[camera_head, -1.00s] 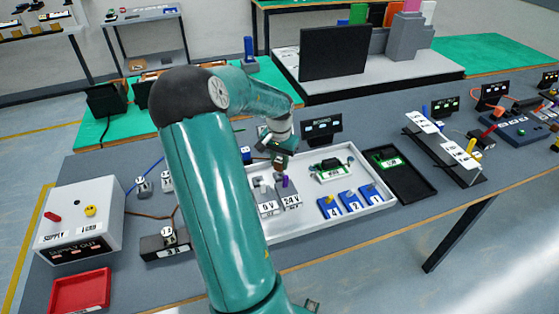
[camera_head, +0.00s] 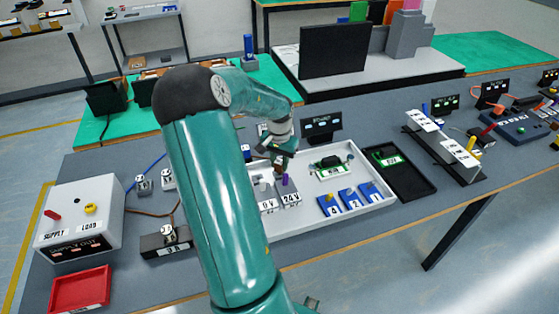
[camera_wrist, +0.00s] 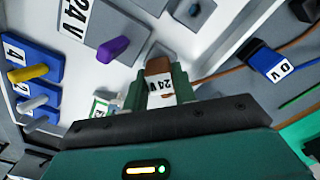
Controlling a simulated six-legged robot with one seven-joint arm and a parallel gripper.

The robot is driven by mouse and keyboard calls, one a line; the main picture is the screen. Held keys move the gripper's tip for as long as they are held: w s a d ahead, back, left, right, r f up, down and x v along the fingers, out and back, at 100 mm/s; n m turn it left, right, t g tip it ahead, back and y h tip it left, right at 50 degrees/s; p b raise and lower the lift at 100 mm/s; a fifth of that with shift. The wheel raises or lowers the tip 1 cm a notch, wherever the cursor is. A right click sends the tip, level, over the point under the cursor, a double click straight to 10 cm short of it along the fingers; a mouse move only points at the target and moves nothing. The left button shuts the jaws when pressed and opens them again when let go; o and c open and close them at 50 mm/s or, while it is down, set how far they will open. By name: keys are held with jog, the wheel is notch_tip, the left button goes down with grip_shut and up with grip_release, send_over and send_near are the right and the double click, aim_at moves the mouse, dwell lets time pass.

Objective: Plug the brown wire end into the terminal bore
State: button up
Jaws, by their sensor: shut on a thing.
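In the wrist view my gripper (camera_wrist: 157,90) is shut on the brown wire end (camera_wrist: 158,67), which carries a white 24 V label. In the head view my gripper (camera_head: 277,158) is above the back left part of the white tray (camera_head: 372,206); the wire end is too small to make out there. The grey 24 V terminal block (camera_head: 291,198) stands in the tray below it, with a purple peg (camera_wrist: 113,49) beside its label in the wrist view. The wire end is apart from this peg. I cannot make out the terminal bore clearly.
A blue 0 V wire plug (camera_wrist: 264,60) lies at the right in the wrist view. Blue numbered blocks (camera_head: 348,198) and a green board (camera_head: 331,170) share the tray. A black tray (camera_head: 400,172) adjoins at right; a supply box (camera_head: 82,218) stands left.

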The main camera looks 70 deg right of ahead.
aim_at(279, 162)
jog(key=shift+f, duration=0.6)
jog(key=o, duration=1.1)
jog(key=shift+c, duration=0.2)
notch_tip(279, 162, up, 14)
